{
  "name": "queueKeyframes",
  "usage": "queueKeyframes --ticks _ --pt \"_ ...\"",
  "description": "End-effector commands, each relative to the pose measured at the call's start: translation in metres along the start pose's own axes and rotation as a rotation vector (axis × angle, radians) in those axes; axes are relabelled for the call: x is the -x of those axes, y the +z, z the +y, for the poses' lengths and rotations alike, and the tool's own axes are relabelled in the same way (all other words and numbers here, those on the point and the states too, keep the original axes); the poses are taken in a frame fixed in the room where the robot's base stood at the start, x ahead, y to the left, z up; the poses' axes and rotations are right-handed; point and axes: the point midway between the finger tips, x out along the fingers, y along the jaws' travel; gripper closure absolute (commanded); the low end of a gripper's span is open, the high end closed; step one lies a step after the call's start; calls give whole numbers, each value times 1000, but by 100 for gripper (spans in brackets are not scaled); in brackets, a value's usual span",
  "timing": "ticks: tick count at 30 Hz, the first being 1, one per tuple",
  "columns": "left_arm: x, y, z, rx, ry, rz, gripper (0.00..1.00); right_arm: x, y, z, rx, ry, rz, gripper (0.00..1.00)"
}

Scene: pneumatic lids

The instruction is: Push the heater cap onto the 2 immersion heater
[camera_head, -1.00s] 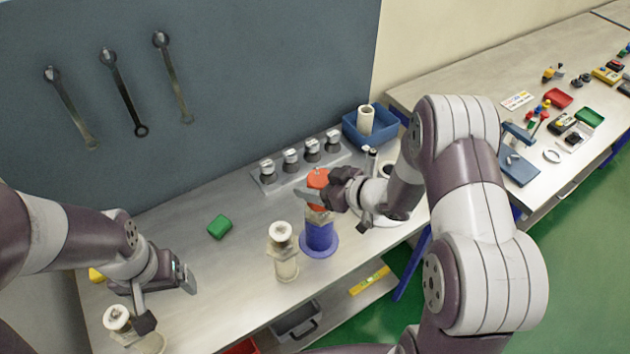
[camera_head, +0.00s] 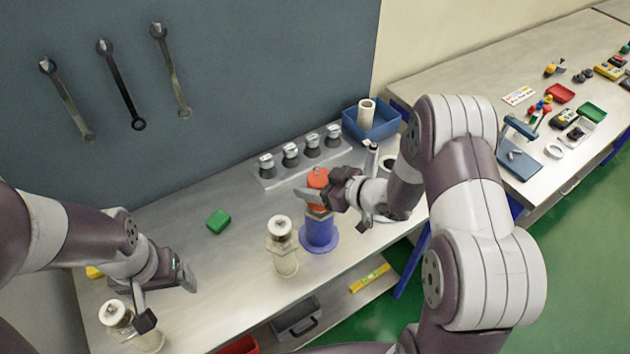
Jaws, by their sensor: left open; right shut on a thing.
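An orange-red cap-like piece (camera_head: 318,178) stands upright over a grey part on a blue round-based stand (camera_head: 320,234) at mid-bench. My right gripper (camera_head: 317,196) is shut on this orange piece from the right, and its fingers partly hide it. I cannot tell whether the orange piece is fully seated on what is below. My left gripper (camera_head: 168,297) is open and empty, low over the bench at the left. A clear cylinder with a cream top (camera_head: 282,246) stands just left of the blue stand. A similar one (camera_head: 132,328) stands at the front left, partly behind the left gripper.
A rack (camera_head: 270,180) with several grey-and-white knobs is behind the stand. A blue bin (camera_head: 384,130) with a white roll is at the back right. A green block (camera_head: 218,222) lies at left-centre, with bare bench around it. Wrenches hang on the wall panel.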

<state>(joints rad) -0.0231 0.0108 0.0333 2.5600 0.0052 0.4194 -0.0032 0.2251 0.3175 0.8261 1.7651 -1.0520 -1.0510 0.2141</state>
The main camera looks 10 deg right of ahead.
Motion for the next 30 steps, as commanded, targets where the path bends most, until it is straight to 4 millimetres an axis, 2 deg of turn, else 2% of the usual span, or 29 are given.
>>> queueKeyframes --ticks 21,22,24,30 --pt "-13 2 0 0 0 0 12 -6 16 0 0 0 0 63" --pt "-12 1 0 0 0 0 12 -6 14 0 0 0 0 24" --pt "-12 1 0 0 0 0 12 -6 14 0 0 0 0 4" --pt "-12 1 0 0 0 0 12 -6 14 0 0 0 0 4"
